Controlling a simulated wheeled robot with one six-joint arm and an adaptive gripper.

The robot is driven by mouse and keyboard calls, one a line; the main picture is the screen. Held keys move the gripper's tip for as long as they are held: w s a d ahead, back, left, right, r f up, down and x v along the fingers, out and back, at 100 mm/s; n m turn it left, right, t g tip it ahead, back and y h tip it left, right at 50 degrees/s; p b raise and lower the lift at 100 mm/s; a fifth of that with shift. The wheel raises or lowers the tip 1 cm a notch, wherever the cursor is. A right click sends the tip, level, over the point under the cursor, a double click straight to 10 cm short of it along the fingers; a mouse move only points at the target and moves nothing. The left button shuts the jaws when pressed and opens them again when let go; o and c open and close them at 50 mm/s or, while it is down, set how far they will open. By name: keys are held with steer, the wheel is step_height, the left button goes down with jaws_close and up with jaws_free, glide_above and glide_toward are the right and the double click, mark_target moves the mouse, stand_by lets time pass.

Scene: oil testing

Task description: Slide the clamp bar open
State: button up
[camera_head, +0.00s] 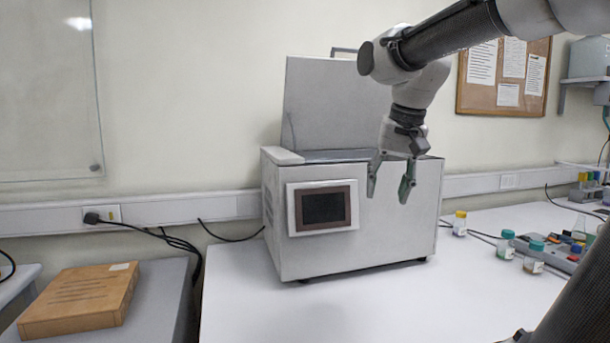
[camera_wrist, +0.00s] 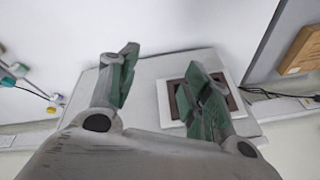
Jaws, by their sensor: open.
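A white box-shaped machine (camera_head: 400,215) stands on the white bench with its grey lid (camera_head: 325,105) raised at the back. A dark screen (camera_head: 323,208) is on its front face at the left. My gripper (camera_head: 388,190) is open and empty, pointing down in front of the machine's upper front, right of the screen. In the wrist view, my gripper (camera_wrist: 165,82) has its two fingers spread over the machine's front (camera_wrist: 150,75), with one finger partly covering the screen (camera_wrist: 225,95). I cannot make out a clamp bar in either view; the machine's inside is hidden.
Small capped bottles (camera_head: 505,245) stand on the bench to the right, near a grey rack (camera_head: 560,253). A brown wooden box (camera_head: 80,300) lies on a lower grey surface at the left. The bench front (camera_head: 400,310) is clear.

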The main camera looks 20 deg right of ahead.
steer(key=w+a+r+m, duration=0.2)
steer(key=w+m, duration=0.1)
steer(key=w, duration=0.5)
steer(key=w+a+r+m+g, duration=0.1)
steer(key=w+m, duration=0.3)
steer(key=w, duration=0.5)
steer(key=w+a+r+m, duration=0.3)
steer(key=w+a, duration=0.1)
steer(key=w, duration=0.5)
steer(key=shift+w+m, duration=0.2)
steer(key=shift+m, duration=0.1)
steer(key=x, duration=0.7)
steer(key=shift+a+f, duration=0.15)
steer(key=shift+f, duration=0.15)
